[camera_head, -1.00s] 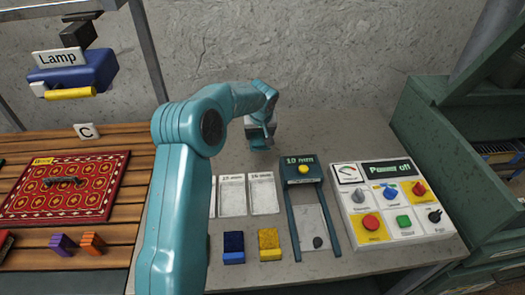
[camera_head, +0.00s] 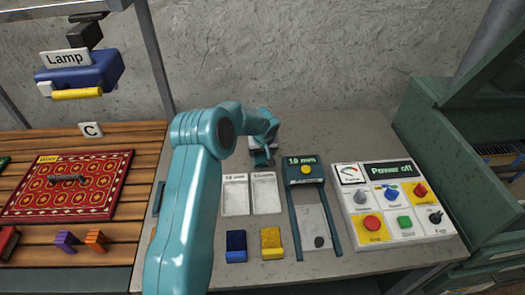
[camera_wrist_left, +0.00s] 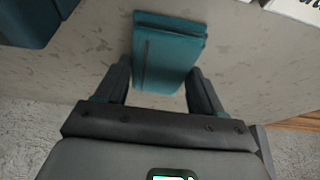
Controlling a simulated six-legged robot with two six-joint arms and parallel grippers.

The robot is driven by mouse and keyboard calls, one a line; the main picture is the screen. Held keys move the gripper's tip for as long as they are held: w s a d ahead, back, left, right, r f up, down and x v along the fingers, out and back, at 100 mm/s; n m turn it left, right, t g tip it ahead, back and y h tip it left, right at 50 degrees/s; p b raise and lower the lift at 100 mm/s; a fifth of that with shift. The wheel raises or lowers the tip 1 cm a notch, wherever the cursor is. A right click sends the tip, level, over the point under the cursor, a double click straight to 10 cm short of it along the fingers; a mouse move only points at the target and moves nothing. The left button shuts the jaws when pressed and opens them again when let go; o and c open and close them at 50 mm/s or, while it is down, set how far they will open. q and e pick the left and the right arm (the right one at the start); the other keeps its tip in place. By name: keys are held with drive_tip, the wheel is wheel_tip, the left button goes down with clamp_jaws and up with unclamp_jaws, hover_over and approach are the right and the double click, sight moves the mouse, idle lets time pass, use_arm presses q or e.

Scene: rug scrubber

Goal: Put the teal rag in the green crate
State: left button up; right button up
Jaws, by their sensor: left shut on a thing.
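My left gripper (camera_head: 262,156) is over the back of the grey bench, behind the paper cards. In the left wrist view, the gripper (camera_wrist_left: 162,72) is shut on the teal rag (camera_wrist_left: 172,40), a flat folded piece between its two dark fingers. In the head view, the rag is hard to tell from my teal wrist. A green open box-like structure (camera_head: 448,150) stands at the right edge, cut off by the frame. I cannot tell for sure that it is the green crate. My right gripper is out of view.
A device reading 10 mm (camera_head: 305,168) and a control panel reading Power off (camera_head: 395,200) stand on the bench (camera_head: 355,145). Blue (camera_head: 236,245) and yellow (camera_head: 271,243) blocks lie in front. A red rug (camera_head: 70,185) lies on slats at left, below a lamp (camera_head: 80,72).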

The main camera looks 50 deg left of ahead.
use_arm(q)
drive_tip(key=o, duration=0.9)
drive_tip(key=shift+f, duration=0.1)
drive_tip(key=shift+o, duration=1.2)
drive_tip(key=shift+w, duration=0.15)
